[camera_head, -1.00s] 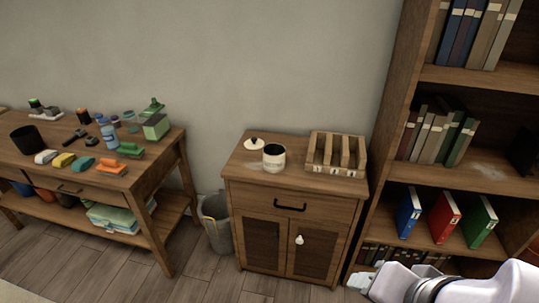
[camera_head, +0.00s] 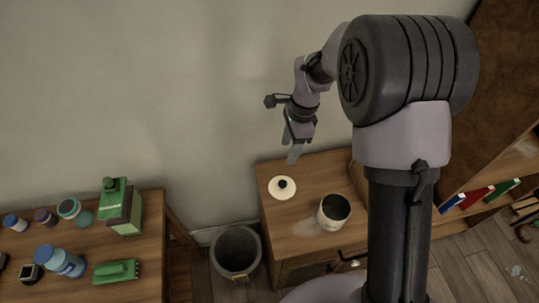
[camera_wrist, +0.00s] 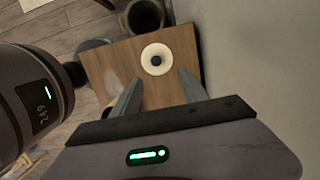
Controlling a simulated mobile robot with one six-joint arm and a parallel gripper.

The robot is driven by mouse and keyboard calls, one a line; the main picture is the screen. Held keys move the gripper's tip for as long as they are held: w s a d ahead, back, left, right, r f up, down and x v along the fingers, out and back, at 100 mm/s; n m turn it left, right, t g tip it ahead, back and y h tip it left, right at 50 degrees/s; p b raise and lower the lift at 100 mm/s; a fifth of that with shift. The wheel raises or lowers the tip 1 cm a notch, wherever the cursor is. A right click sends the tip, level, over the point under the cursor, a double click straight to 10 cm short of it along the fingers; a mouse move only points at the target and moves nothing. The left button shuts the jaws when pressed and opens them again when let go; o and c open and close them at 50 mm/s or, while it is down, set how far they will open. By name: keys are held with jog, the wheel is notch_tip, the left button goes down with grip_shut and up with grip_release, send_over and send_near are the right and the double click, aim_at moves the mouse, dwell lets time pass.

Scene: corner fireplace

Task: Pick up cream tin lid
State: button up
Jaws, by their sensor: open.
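The cream tin lid (camera_head: 282,187) lies flat on the small wooden cabinet's top (camera_head: 290,222), near its back left corner, with a black knob in its middle. In the wrist view the lid (camera_wrist: 155,60) shows beyond the fingertips, between their lines. The cream tin (camera_head: 334,211) stands open to the right of the lid, apart from it. My gripper (camera_head: 294,155) is open and empty, pointing down, above the cabinet top and near the wall. It also shows in the wrist view (camera_wrist: 160,80), with both fingers apart and nothing between them.
A grey bin (camera_head: 236,252) stands on the floor left of the cabinet. A workbench (camera_head: 150,215) at the left carries bottles and a green box (camera_head: 122,208). The wall (camera_head: 180,100) rises close behind the cabinet. A bookshelf (camera_head: 495,195) stands at the right.

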jog(key=b, duration=0.4)
send_over(283, 183)
jog(key=f, duration=1.1)
jog(key=shift+w+d+f, duration=0.1)
jog(key=shift+d, duration=0.2)
jog(key=f, duration=0.1)
jog(key=f+b, duration=0.1)
jog(key=f, duration=0.1)
jog(key=f+b, duration=0.1)
jog(key=f, duration=0.1)
jog(key=shift+a, duration=0.25)
jog(key=shift+r, duration=0.2)
jog(key=shift+c, duration=0.5)
grip_shut()
